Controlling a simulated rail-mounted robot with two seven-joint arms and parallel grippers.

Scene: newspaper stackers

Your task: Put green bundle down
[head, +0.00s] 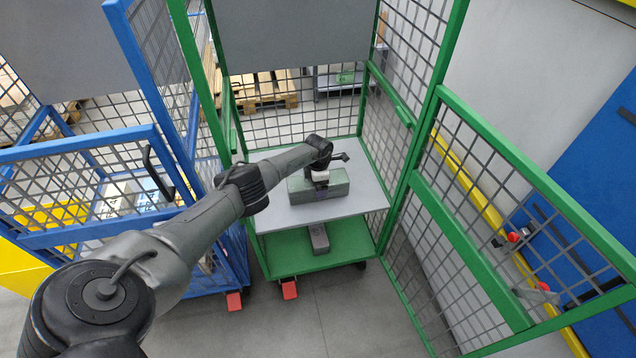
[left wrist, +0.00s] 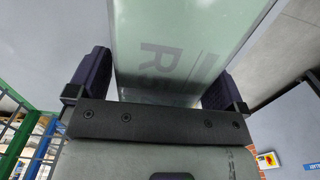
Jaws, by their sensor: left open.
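The green bundle (head: 338,185) lies on the grey upper shelf (head: 285,222) of the green cage cart. My left gripper (head: 320,180) is over the bundle, its arm reaching in from the left. In the left wrist view the bundle (left wrist: 185,45), with faint printed lettering, sits between the two dark fingers of my left gripper (left wrist: 158,68). The fingers are open, one on each side of it. The bundle's underside on the shelf is hidden. My right gripper is not in view.
A small grey-brown bundle (head: 319,238) lies on the green lower shelf (head: 290,255). The green mesh door (head: 478,262) stands open at the right. A blue cage cart (head: 75,235) stands close by at the left. Wooden pallets (head: 265,88) are behind.

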